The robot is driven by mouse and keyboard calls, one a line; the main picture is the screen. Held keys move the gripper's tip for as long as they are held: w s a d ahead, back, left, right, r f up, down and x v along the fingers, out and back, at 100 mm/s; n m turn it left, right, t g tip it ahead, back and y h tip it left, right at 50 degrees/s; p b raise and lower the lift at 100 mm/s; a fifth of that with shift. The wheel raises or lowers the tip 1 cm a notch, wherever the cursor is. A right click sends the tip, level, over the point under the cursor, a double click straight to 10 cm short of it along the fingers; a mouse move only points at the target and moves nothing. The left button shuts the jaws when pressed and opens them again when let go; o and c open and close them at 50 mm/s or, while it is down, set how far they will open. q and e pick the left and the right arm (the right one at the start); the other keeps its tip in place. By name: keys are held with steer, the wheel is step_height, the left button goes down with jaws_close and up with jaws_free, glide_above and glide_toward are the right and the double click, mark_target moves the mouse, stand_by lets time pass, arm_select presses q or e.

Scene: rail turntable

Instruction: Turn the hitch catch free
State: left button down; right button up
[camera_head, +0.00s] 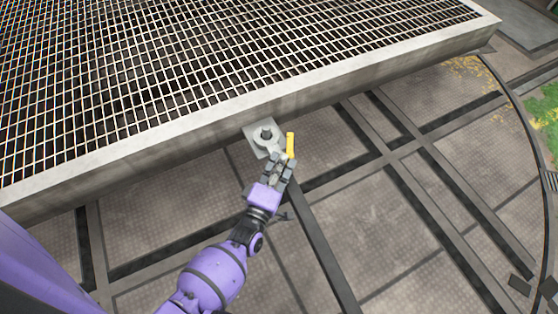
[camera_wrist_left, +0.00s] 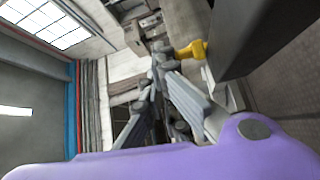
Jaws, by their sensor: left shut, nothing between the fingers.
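The yellow hitch catch (camera_head: 290,145) stands out beside a grey plate (camera_head: 256,138) with a round dark pin, at the edge of the grated deck. My left gripper (camera_head: 281,163) is just below the catch in the head view, its fingers shut with nothing between them. In the left wrist view the yellow catch (camera_wrist_left: 190,50) shows just beyond and to the right of the fingertips (camera_wrist_left: 160,58). I cannot tell whether the fingers touch it. My right gripper is not in view.
The grated deck (camera_head: 215,115) with its pale rim fills the upper left of the head view. Below it lies a plated floor (camera_head: 360,215) crossed by dark rails (camera_head: 325,250). The floor right of my left arm is clear.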

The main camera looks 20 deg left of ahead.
arm_select(q)
steer(key=shift+w+d, duration=0.25)
steer(key=shift+d, duration=0.65)
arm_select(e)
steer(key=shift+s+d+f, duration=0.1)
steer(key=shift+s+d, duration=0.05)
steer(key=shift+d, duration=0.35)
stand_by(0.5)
